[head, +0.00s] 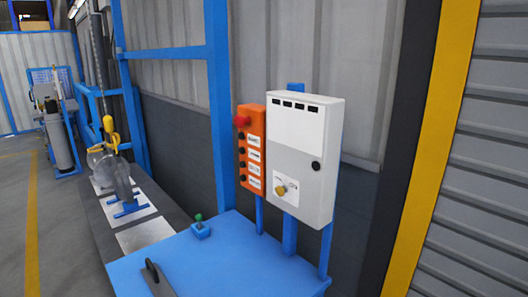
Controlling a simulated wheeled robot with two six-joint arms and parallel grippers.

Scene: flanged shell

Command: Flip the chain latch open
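I cannot make out a chain latch for certain in the head view. A white control box (305,150) stands on blue posts at the back edge of a blue table. Its lower front has a white label with a brass-yellow knob or catch (281,190), too small to tell its kind or position. A round black knob (316,166) sits at the right of its front. Neither of my grippers is recognisable in this view.
An orange button box (251,150) with a red button stands left of the white box. The blue table (225,262) bears a small green-topped blue piece (201,227) and a dark grey flat piece (158,280), cut by the bottom edge. A dark bench lies left.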

